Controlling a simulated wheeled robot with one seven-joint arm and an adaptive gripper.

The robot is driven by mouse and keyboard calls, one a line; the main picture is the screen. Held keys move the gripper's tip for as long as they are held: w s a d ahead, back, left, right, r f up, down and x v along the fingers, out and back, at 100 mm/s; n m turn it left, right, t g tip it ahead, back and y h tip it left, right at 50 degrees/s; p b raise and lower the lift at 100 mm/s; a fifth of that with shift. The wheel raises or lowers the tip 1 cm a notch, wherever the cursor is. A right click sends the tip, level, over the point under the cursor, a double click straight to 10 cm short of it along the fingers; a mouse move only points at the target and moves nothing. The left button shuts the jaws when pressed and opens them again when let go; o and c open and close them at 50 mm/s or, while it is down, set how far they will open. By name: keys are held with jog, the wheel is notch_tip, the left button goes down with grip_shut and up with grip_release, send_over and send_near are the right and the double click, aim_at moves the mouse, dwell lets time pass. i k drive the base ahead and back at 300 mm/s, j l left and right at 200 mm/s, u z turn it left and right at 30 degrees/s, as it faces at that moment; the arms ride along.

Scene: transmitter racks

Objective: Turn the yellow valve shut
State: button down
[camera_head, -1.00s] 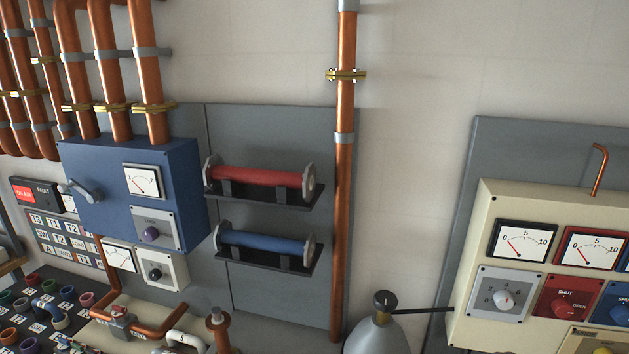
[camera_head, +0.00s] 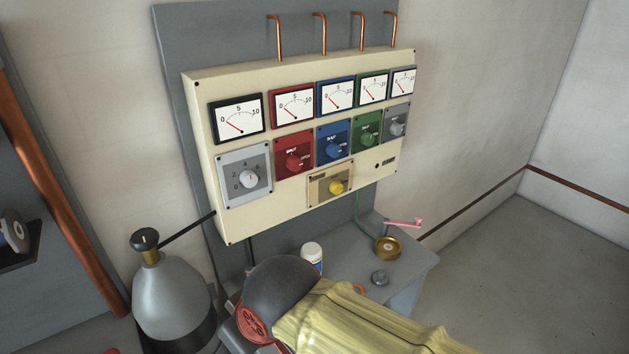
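The yellow valve (camera_head: 336,187) is a small round yellow knob on a tan plate (camera_head: 318,198). The plate sits low in the middle of a cream panel (camera_head: 207,150) on the wall. The knob shows a pointer-like ridge, but its label is too small to read. Nothing touches the knob or hides it.
A red knob (camera_head: 292,163), a blue knob (camera_head: 334,151) and a green knob (camera_head: 369,140) sit above the valve, with gauges over them. Below stands a grey bench (camera_head: 407,262) with a white bottle (camera_head: 312,255). A grey cylinder (camera_head: 170,295) stands left.

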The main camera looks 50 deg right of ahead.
aim_at(335, 187)
jog(key=z, duration=1.55)
jog(key=i+j+z, duration=0.15)
jog(key=i, duration=0.15)
